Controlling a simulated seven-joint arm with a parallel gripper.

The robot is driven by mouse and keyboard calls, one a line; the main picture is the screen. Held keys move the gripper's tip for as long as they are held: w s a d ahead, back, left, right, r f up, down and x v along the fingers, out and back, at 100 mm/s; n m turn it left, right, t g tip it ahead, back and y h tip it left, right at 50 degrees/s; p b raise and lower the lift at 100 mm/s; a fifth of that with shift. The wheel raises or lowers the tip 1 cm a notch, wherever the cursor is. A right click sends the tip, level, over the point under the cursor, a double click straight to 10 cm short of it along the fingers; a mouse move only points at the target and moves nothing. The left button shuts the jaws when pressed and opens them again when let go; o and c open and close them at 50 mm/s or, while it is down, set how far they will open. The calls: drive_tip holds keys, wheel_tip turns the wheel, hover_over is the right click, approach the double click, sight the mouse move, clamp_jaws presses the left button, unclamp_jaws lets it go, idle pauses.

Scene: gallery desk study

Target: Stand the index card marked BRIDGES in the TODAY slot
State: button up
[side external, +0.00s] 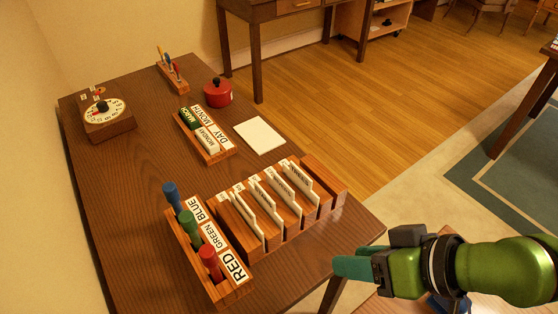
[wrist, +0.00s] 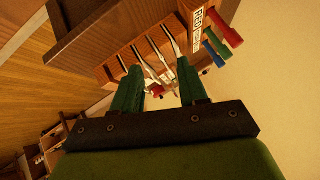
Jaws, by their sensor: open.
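A wooden card rack (side external: 308,213) stands on the desk in the side view, with several white index cards (side external: 265,203) upright in its slots. The small slot labels (side external: 238,187) are also unreadable, so I cannot pick out TODAY. The rack also shows in the wrist view (wrist: 118,65), beyond my fingers. My gripper (side external: 340,266) is off the desk's right front edge, apart from the rack. In the wrist view my gripper (wrist: 160,68) has its two green fingers spread, with nothing held.
A peg rack (side external: 222,258) with blue, green and red pegs stands close left of the card rack. Behind are a calendar block (side external: 206,138), a blank white sheet (side external: 259,135), a red pot (side external: 218,93), a dial (side external: 107,115) and a pen rack (side external: 172,75).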

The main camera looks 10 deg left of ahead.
drive_tip(key=s+a+f+t+y, duration=0.1)
drive_tip(key=s+a+f, duration=0.15)
drive_tip(key=a, duration=0.55)
drive_tip(key=t, duration=0.3)
approach(247, 206)
drive_tip(key=shift+n+y, duration=0.3)
drive_tip(key=x, duration=0.5)
drive_tip(key=shift+w+a+f, duration=0.15)
drive_tip(key=shift+w+f, duration=0.1)
drive_tip(key=shift+x, duration=2.6)
drive_tip(key=shift+f, duration=0.15)
clamp_jaws()
